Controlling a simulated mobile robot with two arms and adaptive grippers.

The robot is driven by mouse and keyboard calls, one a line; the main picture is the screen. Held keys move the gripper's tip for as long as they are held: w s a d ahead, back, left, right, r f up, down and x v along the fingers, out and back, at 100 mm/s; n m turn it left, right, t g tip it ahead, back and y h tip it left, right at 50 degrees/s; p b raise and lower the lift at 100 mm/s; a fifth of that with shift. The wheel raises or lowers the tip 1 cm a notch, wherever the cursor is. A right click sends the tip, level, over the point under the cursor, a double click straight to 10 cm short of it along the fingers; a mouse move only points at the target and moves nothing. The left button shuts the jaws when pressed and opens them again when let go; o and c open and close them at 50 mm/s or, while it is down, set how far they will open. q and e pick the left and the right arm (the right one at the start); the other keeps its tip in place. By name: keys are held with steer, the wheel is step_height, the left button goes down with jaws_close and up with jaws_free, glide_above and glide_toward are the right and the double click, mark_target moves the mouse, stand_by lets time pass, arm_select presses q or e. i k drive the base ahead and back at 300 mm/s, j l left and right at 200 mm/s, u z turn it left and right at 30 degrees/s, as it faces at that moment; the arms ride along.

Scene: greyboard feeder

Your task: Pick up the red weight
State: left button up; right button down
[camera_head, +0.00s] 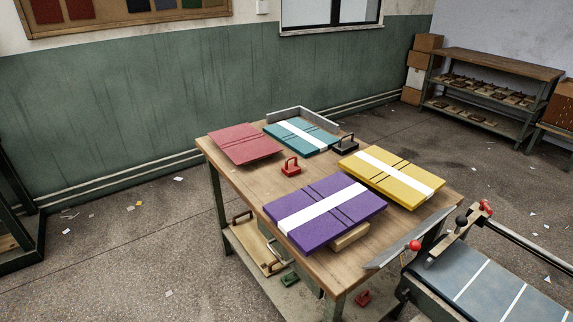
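A red weight (291,167) with an upright handle stands on the wooden table (232,176), in the open space between the coloured boards. A second red piece (362,298) of similar look lies low down by the table's front leg; I cannot tell whether it is on the lower shelf or the floor. Neither of my grippers shows in the head view.
A black weight (345,143) stands behind. A blue-bedded machine (490,285) is at front right.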

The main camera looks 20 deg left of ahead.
mark_target(291, 170)
steer(key=i+j, duration=0.1)
steer(key=j, duration=0.3)
steer(key=i+j+z, duration=0.15)
steer(key=j, duration=0.25)
steer(key=i+j, duration=0.1)
steer(key=j, duration=0.35)
steer(key=l+z, duration=0.05)
